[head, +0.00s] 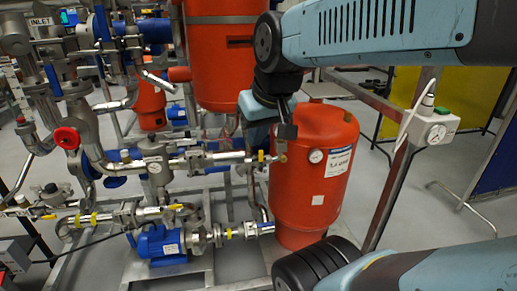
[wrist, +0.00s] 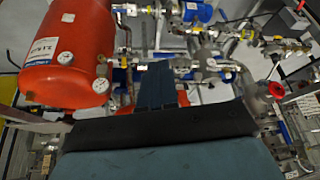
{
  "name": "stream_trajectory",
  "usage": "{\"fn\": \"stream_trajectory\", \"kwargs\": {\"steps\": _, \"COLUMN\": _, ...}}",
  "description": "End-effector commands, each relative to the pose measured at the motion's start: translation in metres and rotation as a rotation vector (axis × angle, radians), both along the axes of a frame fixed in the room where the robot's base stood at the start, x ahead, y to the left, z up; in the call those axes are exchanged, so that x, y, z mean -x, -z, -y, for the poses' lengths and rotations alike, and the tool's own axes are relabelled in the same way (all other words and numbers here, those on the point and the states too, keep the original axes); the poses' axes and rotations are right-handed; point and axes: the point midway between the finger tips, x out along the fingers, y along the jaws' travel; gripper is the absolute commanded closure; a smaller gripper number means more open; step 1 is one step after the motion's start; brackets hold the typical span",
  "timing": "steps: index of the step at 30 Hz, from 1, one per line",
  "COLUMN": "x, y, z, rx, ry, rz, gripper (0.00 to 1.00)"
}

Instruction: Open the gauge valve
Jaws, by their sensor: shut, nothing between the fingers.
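My gripper (head: 284,132) is shut and empty, with its fingers pointing down beside the red tank (head: 312,195). In the wrist view its narrow fingers (wrist: 156,70) are together, with pipework beyond them. A small yellow valve handle (head: 261,156) is on the pipe end just below and left of the fingertips; it looks apart from them, but the depth gap is unclear. A round gauge (head: 316,155) is on the tank's front. Another gauge (head: 154,168) is on the pipework to the left. I cannot tell for certain which handle is the gauge valve.
A blue pump (head: 160,243) sits low on the skid. The floor right of the tank is mostly clear.

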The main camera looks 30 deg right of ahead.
Motion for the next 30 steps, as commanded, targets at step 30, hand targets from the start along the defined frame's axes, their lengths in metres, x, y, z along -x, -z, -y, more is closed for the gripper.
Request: {"fn": "stream_trajectory", "kwargs": {"steps": 30, "x": -0.177, "y": 0.114, "z": 0.206, "rx": -0.393, "ry": 0.044, "rz": -0.02, "gripper": 1.0}}
